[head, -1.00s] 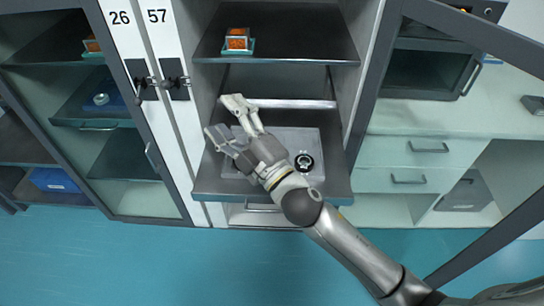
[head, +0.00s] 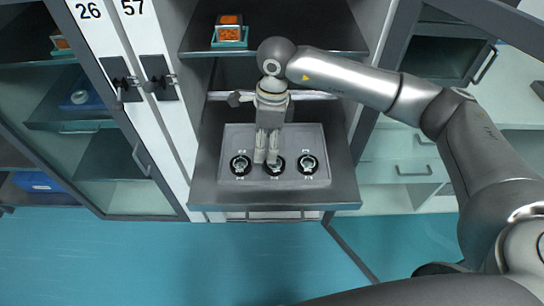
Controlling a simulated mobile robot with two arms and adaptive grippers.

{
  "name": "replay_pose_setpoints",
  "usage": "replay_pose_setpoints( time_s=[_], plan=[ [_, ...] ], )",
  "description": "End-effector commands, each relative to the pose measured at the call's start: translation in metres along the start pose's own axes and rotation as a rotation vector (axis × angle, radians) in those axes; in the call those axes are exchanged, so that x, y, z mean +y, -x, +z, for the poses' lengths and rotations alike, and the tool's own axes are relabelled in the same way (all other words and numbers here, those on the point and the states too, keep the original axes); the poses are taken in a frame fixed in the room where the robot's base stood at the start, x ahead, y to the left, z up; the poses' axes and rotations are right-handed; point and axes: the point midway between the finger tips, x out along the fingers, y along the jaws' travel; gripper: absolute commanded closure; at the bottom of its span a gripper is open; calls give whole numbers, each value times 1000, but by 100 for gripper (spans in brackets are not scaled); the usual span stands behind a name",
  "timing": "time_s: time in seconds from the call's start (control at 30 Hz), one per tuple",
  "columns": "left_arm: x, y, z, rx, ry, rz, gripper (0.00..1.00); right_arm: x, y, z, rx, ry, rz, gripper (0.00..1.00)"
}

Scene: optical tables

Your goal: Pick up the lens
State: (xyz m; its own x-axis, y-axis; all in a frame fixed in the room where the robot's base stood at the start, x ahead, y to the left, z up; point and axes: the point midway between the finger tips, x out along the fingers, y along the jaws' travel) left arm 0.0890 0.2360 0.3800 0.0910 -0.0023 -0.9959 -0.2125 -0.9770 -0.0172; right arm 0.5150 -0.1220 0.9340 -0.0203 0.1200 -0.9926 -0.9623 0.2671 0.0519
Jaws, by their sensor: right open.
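Three round black-rimmed lenses lie in a row on a grey tray: the left lens (head: 240,164), the middle lens (head: 276,167) and the right lens (head: 308,164). Small labels beside them are too small to read. My right gripper (head: 266,158) is open. Its fingers point toward the front of the tray, with the tips over the left part of the middle lens and partly hiding it. I cannot tell whether they touch it. My left gripper is not in view.
The grey tray (head: 300,135) sits on a pulled-out dark shelf (head: 340,170) in the open cabinet. An upper shelf (head: 300,38) holds an orange block on a teal base (head: 229,32). Cabinet doors stand at both sides. The floor in front is clear.

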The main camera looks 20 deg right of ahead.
Motion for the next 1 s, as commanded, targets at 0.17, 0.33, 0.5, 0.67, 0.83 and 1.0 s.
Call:
replay_pose_setpoints(
  time_s=[0.17,0.33,0.5,0.67,0.83,1.0],
  plan=[
    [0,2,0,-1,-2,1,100,-18,6,-28,111,-13,-50,37],
    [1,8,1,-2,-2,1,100,-18,-19,-32,117,-14,-48,37],
    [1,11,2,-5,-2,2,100,-19,-40,-33,113,-13,-49,37],
    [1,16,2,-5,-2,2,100,-19,-50,-34,113,-13,-49,37],
    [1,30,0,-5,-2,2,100,-16,-76,-37,113,-13,-46,37],
    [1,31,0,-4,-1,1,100,-18,-94,-39,111,-13,-48,37]
  ],
)
